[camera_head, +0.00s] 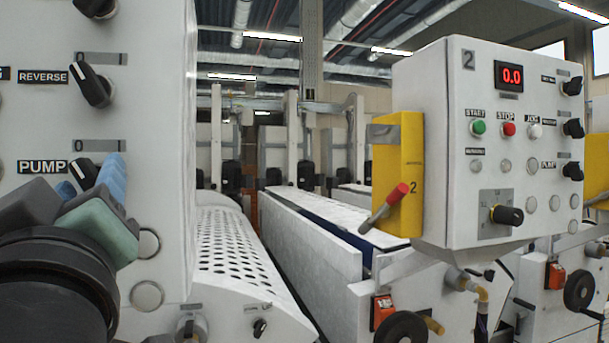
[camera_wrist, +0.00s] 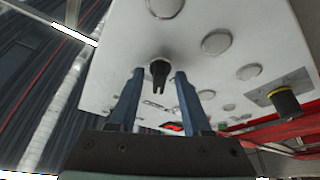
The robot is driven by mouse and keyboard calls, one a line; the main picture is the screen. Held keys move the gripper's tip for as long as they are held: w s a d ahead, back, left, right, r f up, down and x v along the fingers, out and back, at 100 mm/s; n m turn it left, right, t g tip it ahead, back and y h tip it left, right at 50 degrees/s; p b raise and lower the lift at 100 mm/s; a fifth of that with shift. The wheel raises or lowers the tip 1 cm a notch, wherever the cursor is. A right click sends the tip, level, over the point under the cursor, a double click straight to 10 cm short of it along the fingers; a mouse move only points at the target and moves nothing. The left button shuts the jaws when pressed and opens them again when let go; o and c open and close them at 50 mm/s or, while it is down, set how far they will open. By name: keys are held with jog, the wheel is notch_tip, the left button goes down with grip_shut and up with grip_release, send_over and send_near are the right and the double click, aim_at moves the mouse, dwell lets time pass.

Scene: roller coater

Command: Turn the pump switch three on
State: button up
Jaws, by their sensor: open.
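The black PUMP switch (camera_head: 82,173) is a rotary knob on the near white panel at the left of the head view. Its white mark points up and left, toward the 0 side of the scale above it. No panel number shows there, so I cannot tell whether it is number three. My gripper (camera_head: 91,173) is at this knob, with its blue fingers partly covering it. In the wrist view, the open fingers of my gripper (camera_wrist: 160,76) stand on either side of the black knob (camera_wrist: 160,72), with visible gaps. Contact cannot be made out.
The REVERSE knob (camera_head: 92,85) sits just above on the same panel. A second control box (camera_head: 450,165) marked 2 stands at the right, with a yellow box (camera_head: 398,170) and a red-tipped lever (camera_head: 385,205) beside it. A perforated white guard (camera_head: 235,255) lies below between them.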

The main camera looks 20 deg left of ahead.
jog(key=shift+s+d, duration=0.1)
grip_shut()
jog(key=shift+m, duration=0.4)
jog(key=m+t+h+b, duration=0.1)
jog(key=m, duration=0.1)
jog(key=shift+f+m+t, duration=0.1)
jog(key=shift+m+t, duration=0.2)
jog(key=shift+m, duration=0.1)
jog(key=m+t+h, duration=0.1)
jog(key=m, duration=0.1)
jog(key=m+h, duration=0.1)
jog(key=m, duration=0.2)
jog(key=shift+s+a+t+b, duration=0.1)
jog(key=shift+a+t+b, duration=0.1)
jog(key=shift+t+b, duration=0.2)
jog(key=m+h, duration=0.2)
jog(key=m, duration=0.2)
jog(key=m+t+h, duration=0.1)
jog(key=m+h, duration=0.1)
jog(key=m, duration=0.2)
jog(key=shift+m+b, duration=0.3)
jog(key=shift+b, duration=0.1)
jog(key=shift+m, duration=0.3)
jog(key=shift+h, duration=0.4)
